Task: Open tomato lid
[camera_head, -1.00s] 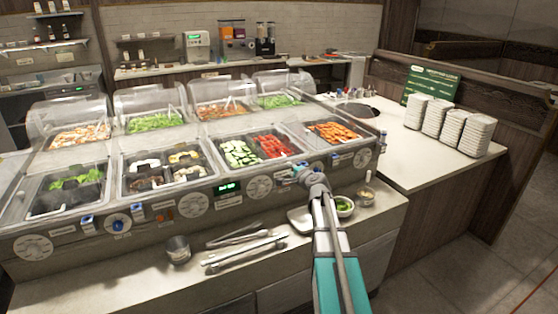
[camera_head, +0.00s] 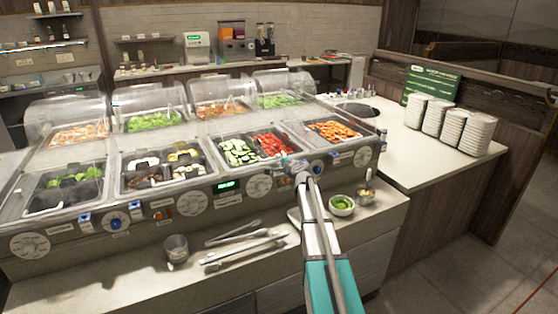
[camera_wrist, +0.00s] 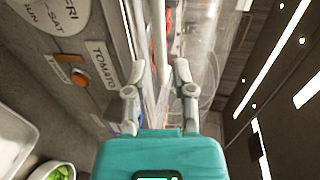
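The red tomato pieces (camera_head: 271,143) sit in a front-row well, right of the cucumber slices (camera_head: 238,152). I cannot clearly make out a separate tomato lid in the head view. In the wrist view the TOMATO label (camera_wrist: 103,66) is on the front panel, just left of my gripper (camera_wrist: 160,66). In the head view my gripper (camera_head: 296,166) is at the panel's upper edge, below and right of the tomato. Contact cannot be told.
Carrots (camera_head: 334,131) fill the well to the right. Below on the ledge are tongs (camera_head: 243,250), a metal cup (camera_head: 177,249), a bowl of greens (camera_head: 342,204) and a small cup (camera_head: 364,196). Stacked plates (camera_head: 452,127) stand on the right counter.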

